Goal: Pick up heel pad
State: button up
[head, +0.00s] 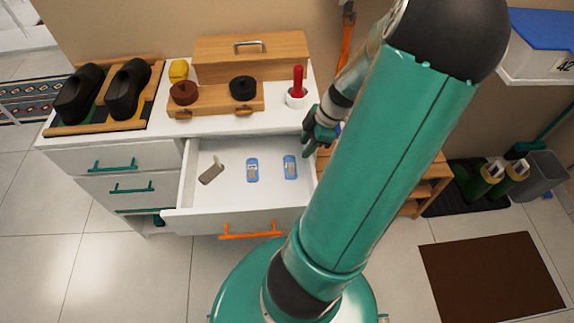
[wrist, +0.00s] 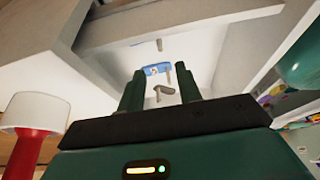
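Three small items lie apart in the open drawer (head: 240,196): a grey-brown folded-looking piece (head: 211,170) at left, a blue-edged pad with a grey middle (head: 252,169) in the middle, and a similar blue pad (head: 290,167) at right. I cannot tell for certain which is the heel pad. My gripper (head: 316,138) is beside the drawer's right side, close to the right-hand pad. In the wrist view my gripper (wrist: 160,73) has its two fingers apart with nothing held. A blue pad (wrist: 157,69) and grey pieces show beyond the fingertips.
On the cabinet top stand a shoe tray (head: 58,128) with dark shoes, a wooden box (head: 250,58), round brown and black tins, and a white cup (head: 297,98) with a red handle near my gripper. The drawer's raised walls surround the items.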

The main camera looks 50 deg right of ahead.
aim_at(291, 167)
jog(key=x, duration=0.7)
jog(key=shift+a+f, duration=0.1)
jog(key=shift+f, duration=0.1)
jog(key=x, duration=0.4)
jog(key=shift+w+f, duration=0.1)
jog(key=shift+f, duration=0.25)
grip_shut()
